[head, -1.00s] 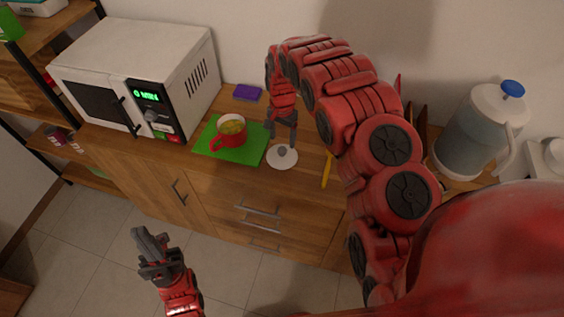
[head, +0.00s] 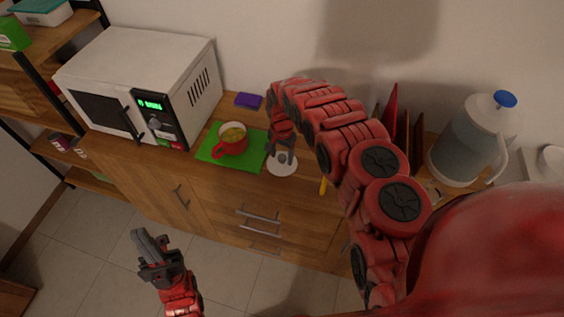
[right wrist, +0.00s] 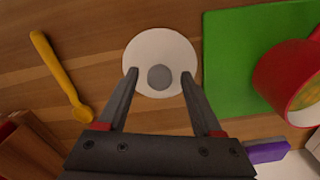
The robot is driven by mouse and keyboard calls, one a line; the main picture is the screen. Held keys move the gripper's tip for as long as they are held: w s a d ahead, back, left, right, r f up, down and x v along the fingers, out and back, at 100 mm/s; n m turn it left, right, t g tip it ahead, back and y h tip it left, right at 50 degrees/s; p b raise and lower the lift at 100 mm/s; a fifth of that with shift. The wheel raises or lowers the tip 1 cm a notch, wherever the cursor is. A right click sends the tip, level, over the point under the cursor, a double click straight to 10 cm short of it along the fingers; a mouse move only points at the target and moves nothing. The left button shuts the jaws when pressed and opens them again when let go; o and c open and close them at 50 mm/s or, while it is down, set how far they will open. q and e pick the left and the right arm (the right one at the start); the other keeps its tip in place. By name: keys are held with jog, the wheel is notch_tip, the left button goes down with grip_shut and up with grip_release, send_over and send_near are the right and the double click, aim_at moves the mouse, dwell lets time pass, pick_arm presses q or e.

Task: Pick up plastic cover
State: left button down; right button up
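The plastic cover (head: 284,168) is a flat white disc with a round grey knob in its middle. It lies on the wooden counter just right of the green board. It also shows in the right wrist view (right wrist: 143,52), with its knob (right wrist: 160,77) between my fingers. My right gripper (right wrist: 160,81) is open, with its fingertips on either side of the knob; I cannot tell whether they touch the cover. In the head view my right gripper (head: 281,157) is over the cover. My left gripper (head: 143,243) hangs over the floor in front of the cabinet, its fingers looking close together.
A red mug (head: 233,140) with yellowish contents stands on the green board (head: 213,156), left of the cover. A yellow spoon (right wrist: 60,78) lies on the cover's other side. A white microwave (head: 140,75), a purple block (head: 248,101) and a blue-lidded pitcher (head: 468,140) stand on the counter.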

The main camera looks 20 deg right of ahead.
grip_shut()
dwell(0.3)
